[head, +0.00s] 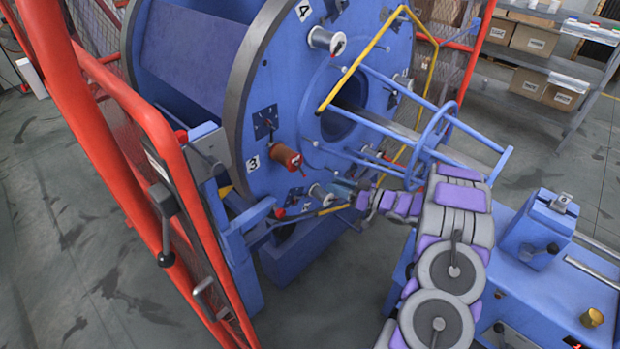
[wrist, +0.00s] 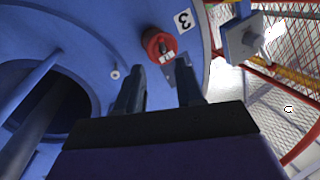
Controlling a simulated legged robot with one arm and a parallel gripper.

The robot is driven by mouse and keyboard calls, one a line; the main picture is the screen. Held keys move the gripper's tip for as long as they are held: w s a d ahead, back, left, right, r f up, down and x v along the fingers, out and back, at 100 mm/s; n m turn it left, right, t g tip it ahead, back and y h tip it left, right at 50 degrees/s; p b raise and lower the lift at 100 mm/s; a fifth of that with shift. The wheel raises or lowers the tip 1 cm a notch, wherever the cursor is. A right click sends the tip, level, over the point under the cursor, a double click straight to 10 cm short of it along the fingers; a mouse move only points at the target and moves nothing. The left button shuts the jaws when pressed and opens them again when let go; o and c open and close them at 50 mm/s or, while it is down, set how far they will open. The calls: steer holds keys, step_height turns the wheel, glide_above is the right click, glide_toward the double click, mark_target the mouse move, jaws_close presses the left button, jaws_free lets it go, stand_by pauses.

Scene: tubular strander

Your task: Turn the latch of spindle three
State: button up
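The label "3" (head: 252,163) is on the blue disc's rim side, beside a copper-red spool (head: 287,157). In the wrist view the label (wrist: 184,19) and red spool (wrist: 158,43) are at the top, and a grey plate (wrist: 180,72), apparently the latch plate, is partly hidden below. My gripper (wrist: 162,80) is open and empty, its two dark fingers apart and pointing at the disc. In the head view my gripper (head: 340,188) is right of and below the spool, apart from the latch.
A red guard frame (head: 160,130) with mesh stands at the left. A blue bench (head: 560,290) is at the right. Shelves with boxes (head: 534,39) stand behind.

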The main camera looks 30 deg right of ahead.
mark_target(301, 170)
steer(key=b+x, duration=0.1)
steer(key=x, duration=0.9)
steer(key=shift+b, duration=0.4)
steer(key=shift+c, duration=0.4)
jaws_close()
